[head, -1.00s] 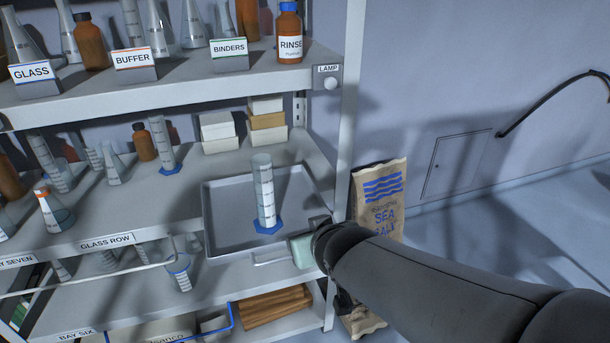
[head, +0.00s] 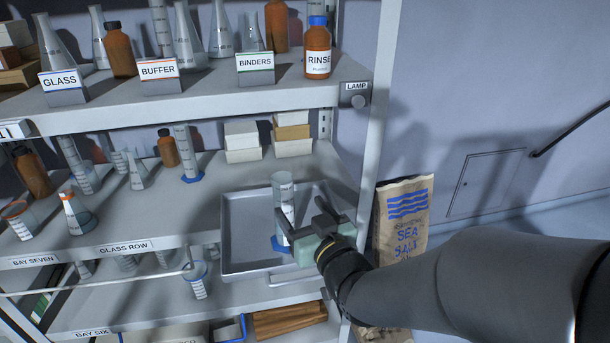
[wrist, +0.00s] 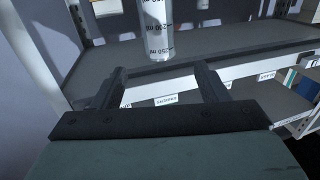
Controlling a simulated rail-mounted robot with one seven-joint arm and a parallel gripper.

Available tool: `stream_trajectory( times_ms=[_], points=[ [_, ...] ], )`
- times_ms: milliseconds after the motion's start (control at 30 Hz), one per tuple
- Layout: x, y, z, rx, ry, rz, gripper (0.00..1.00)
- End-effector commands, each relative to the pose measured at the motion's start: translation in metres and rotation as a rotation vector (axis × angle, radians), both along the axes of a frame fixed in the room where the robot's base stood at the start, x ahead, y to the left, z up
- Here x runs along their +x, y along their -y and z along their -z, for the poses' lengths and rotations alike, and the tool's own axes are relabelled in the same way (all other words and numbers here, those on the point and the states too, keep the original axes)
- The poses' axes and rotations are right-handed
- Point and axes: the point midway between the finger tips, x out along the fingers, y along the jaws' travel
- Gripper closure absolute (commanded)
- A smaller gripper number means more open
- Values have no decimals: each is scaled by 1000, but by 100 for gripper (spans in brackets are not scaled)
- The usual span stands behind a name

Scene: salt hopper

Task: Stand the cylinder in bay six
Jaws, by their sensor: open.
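The clear graduated cylinder (head: 283,190) with a blue foot stands upright in a grey metal tray (head: 240,262) at the right end of the shelf labelled bay seven. My gripper (head: 303,213) is at the tray's right side, open, its fingers pointing toward the cylinder and partly hiding its lower part. In the wrist view the cylinder (wrist: 156,32) stands beyond my open fingertips (wrist: 161,72), roughly centred between them and apart from them. The bay six label (head: 92,334) is on the lower shelf edge; my view of that shelf is partial.
Glassware and boxes (head: 241,140) stand behind the tray. A sea salt bag (head: 405,215) stands right of the rack post (head: 375,110). The upper shelf holds bottles.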

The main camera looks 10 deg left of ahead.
Motion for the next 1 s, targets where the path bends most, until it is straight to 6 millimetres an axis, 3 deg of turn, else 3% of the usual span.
stream_trajectory(
  times_ms=[200,500,767,1000],
  points=[
    [17,-13,-7,0,-7,0,32],
    [53,-40,0,0,-1,2,32],
    [67,-51,2,-2,-2,1,32],
    [93,-71,6,-1,-1,2,32]
  ],
)
